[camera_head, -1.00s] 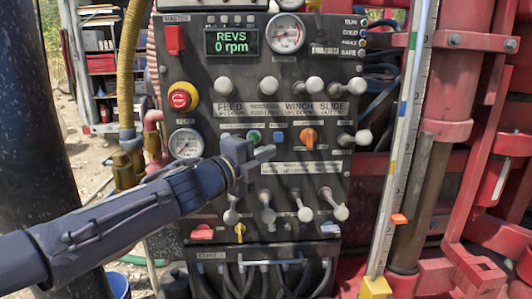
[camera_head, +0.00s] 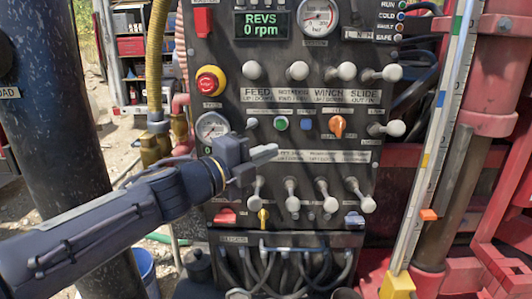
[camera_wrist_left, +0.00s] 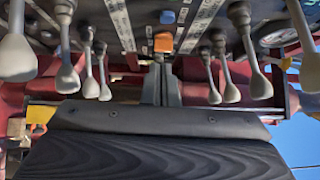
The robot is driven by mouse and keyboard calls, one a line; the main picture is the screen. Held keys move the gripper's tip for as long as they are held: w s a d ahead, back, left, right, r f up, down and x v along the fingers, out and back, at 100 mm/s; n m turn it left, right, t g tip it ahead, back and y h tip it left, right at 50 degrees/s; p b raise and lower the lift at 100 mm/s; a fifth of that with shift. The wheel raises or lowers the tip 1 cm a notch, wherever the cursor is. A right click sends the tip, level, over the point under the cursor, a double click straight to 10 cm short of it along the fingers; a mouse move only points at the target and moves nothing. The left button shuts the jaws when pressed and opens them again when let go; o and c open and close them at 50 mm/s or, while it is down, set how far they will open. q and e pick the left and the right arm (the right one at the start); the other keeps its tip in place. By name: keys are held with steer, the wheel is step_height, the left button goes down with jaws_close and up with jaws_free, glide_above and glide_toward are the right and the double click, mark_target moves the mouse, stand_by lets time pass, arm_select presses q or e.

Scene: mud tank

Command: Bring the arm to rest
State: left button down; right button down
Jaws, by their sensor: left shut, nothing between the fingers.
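My left arm comes in from the left in the head view. Its gripper (camera_head: 262,156) is shut and empty, in front of the dark control panel (camera_head: 232,55), below the green button (camera_head: 281,123) and above the lower row of levers. In the left wrist view the closed fingers (camera_wrist_left: 160,85) point toward the panel, with an orange switch (camera_wrist_left: 164,42) and a blue button (camera_wrist_left: 167,17) beyond them. I cannot tell whether the fingertips touch the panel. My right gripper is not clearly seen.
Levers with pale knobs (camera_head: 298,70) stick out of the panel above and below the gripper. A red stop button (camera_head: 209,82) and gauge (camera_head: 212,126) sit at its left. A dark post (camera_head: 62,120) stands at the left, a measuring staff (camera_head: 437,130) at the right.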

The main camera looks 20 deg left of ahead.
stand_by(0.3)
arm_select(q)
steer(key=s+a+f+n+g+y, duration=0.2)
steer(key=s+a+f+n+y, duration=0.95)
steer(key=n, duration=0.65)
steer(key=s+d+f+n+g+h, duration=0.3)
steer(key=s+d+f+n+g, duration=0.1)
steer(key=s+f, duration=0.3)
steer(key=s+d+f+n+g+h, duration=0.3)
steer(key=s+d+f+n+g, duration=0.1)
steer(key=s+f, duration=0.3)
steer(key=shift+s+f, duration=0.25)
steer(key=shift+f, duration=0.55)
